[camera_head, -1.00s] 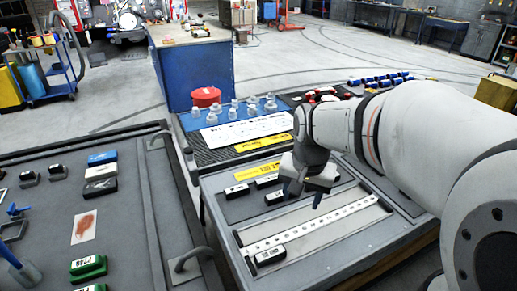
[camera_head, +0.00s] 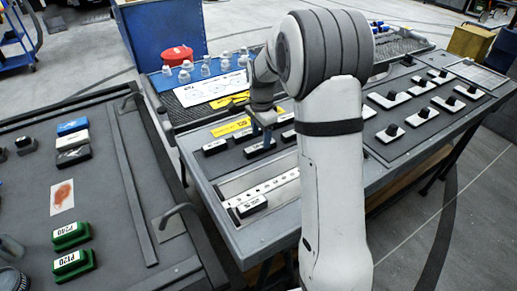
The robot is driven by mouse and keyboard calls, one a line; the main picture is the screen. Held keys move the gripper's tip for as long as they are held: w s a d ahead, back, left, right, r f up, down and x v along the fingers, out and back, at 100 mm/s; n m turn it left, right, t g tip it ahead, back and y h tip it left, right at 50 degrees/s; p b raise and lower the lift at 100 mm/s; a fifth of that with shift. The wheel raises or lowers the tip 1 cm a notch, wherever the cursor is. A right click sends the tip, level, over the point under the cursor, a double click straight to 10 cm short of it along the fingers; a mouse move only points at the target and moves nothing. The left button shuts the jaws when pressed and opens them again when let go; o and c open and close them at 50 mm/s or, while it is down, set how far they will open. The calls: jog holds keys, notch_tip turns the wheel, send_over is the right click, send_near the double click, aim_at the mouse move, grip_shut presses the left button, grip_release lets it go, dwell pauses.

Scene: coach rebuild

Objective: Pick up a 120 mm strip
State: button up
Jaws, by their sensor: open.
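Several dark strips with white labels lie on the right bench: one at the left (camera_head: 215,147), one behind it (camera_head: 243,137), one under my gripper (camera_head: 260,148), and one at the front by the ruler (camera_head: 252,205). Their labels are too small to read, so I cannot tell which is the 120 mm one. My gripper (camera_head: 264,128) points down just above the strip under it, open, with nothing seen in it. Whether the fingers straddle that strip cannot be told. My arm hides part of the bench to the right.
A white ruler (camera_head: 262,189) lies along the front recess. A yellow card (camera_head: 230,127) lies behind the strips. Green blocks (camera_head: 73,264) lie on the left bench. Small dark-knobbed pieces (camera_head: 391,131) stand on the right panel. A red round container (camera_head: 177,56) stands behind.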

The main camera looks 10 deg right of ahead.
aim_at(260, 145)
notch_tip(260, 145, down, 4)
jog(key=shift+a+r, duration=0.1)
jog(key=shift+r, duration=0.1)
jog(key=c, duration=1.1)
jog(key=shift+r, duration=0.1)
